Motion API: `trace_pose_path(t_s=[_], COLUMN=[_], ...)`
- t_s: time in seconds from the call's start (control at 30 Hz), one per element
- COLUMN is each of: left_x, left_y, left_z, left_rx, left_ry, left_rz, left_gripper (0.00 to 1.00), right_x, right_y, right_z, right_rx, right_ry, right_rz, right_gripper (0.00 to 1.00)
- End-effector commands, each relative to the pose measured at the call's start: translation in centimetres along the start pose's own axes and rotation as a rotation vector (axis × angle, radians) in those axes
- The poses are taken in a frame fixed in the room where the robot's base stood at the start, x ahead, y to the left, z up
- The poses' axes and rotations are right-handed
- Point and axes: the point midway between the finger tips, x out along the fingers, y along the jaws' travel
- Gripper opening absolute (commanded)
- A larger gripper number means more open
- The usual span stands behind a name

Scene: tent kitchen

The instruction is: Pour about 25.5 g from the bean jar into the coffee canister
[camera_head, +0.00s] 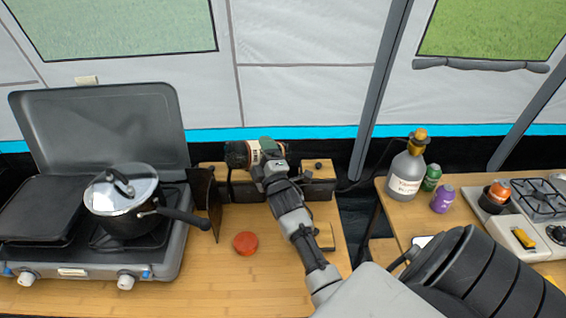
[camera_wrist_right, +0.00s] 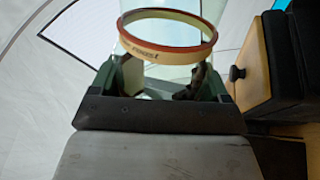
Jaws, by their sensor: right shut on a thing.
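My right gripper (camera_head: 268,158) is shut on the bean jar (camera_head: 238,154), which is tipped onto its side with its dark contents toward the left. In the right wrist view the clear glass jar (camera_wrist_right: 150,52) has a tan and red ring (camera_wrist_right: 166,50) and sits between the fingers (camera_wrist_right: 160,88). Below the jar in the head view stands a dark box (camera_head: 243,190), partly hidden by my arm. Another dark box with a wooden, knobbed top (camera_head: 318,172) stands just right. I cannot tell which is the coffee canister, or whether beans are falling. My left gripper is out of view.
A red round lid (camera_head: 246,243) lies on the wooden table (camera_head: 190,275). A camp stove (camera_head: 160,250) with a lidded pot (camera_head: 122,200) is at left. A labelled bottle (camera_head: 407,175) and small cans stand on the right table, near a second stove (camera_head: 530,225).

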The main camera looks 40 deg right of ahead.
Motion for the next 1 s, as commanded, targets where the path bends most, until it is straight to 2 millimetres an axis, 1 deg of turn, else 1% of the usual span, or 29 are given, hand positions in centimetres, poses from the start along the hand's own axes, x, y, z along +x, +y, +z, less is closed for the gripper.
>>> trace_pose_path(t_s=[1.0], left_x=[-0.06], left_y=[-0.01], left_z=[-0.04], left_rx=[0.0], left_ry=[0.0], left_rz=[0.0], left_gripper=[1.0], right_x=[0.02], right_y=[0.01], right_z=[0.34], right_rx=[0.06], right_ry=[-0.015], right_rz=[0.003], right_gripper=[0.43])
